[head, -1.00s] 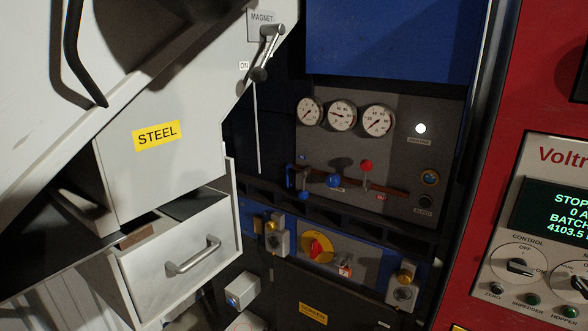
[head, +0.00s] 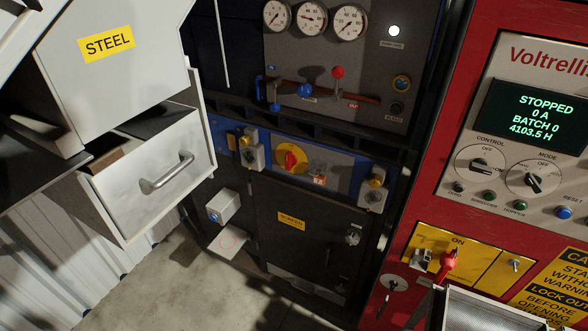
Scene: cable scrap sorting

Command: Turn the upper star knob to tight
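The dark door (head: 290,255) with a yellow label sits low on the blue and grey machine. A knob-like fitting (head: 352,237) is at the door's upper right edge; it is too small to tell whether it is star-shaped or how tight it is. A second, smaller fitting (head: 343,285) shows dimly below it at the same edge. Neither of my grippers is in view.
An open white drawer (head: 150,175) juts out at left, under the STEEL label. A red cabinet (head: 410,210) with a red handle (head: 447,262) stands at right. Concrete floor (head: 190,285) is clear in front.

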